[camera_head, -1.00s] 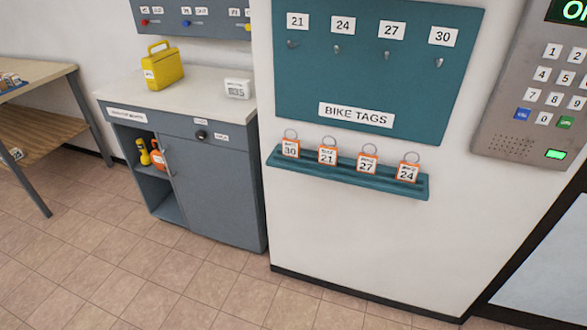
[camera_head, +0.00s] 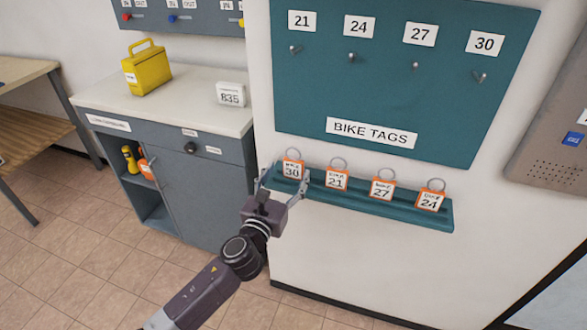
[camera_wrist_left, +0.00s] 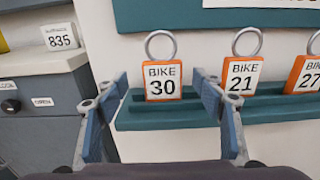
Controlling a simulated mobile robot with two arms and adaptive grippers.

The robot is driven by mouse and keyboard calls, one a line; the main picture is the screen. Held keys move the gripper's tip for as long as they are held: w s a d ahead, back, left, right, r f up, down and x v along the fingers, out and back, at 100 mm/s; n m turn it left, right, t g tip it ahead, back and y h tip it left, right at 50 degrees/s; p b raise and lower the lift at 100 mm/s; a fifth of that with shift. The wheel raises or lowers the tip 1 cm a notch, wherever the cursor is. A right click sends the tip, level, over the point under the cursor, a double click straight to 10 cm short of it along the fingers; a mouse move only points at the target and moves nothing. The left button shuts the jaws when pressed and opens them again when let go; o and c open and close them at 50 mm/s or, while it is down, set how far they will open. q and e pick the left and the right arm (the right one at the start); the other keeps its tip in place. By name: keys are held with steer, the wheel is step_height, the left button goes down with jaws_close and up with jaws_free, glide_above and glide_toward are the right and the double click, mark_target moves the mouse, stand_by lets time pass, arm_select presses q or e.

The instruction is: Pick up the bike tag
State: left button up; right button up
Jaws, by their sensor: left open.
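Several orange bike tags with metal rings stand in a row on a teal shelf (camera_head: 395,210) on the wall. From the left they read bike tag 30 (camera_head: 292,169), bike tag 21 (camera_head: 337,179), bike tag 27 (camera_head: 382,189) and bike tag 24 (camera_head: 431,200). My left gripper (camera_head: 283,180) is open in front of bike tag 30, with a finger on each side. In the left wrist view bike tag 30 (camera_wrist_left: 162,82) shows upright between the open fingers, with no visible contact. Bike tag 21 (camera_wrist_left: 241,77) is just right of the right finger. My right gripper is not in view.
A teal board (camera_head: 400,90) labelled BIKE TAGS, with numbered hooks 21, 24, 27 and 30, hangs above the shelf. A grey cabinet (camera_head: 190,200) with a yellow box (camera_head: 147,72) on top stands at left. A keypad panel (camera_head: 555,150) is at right.

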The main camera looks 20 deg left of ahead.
mark_target(292, 166)
arm_select(q)
steer(key=shift+w+d, duration=0.15)
steer(key=shift+w, duration=1.05)
steer(key=shift+w+d, duration=0.1)
steer(key=shift+w, duration=1.05)
steer(key=c, duration=1.3)
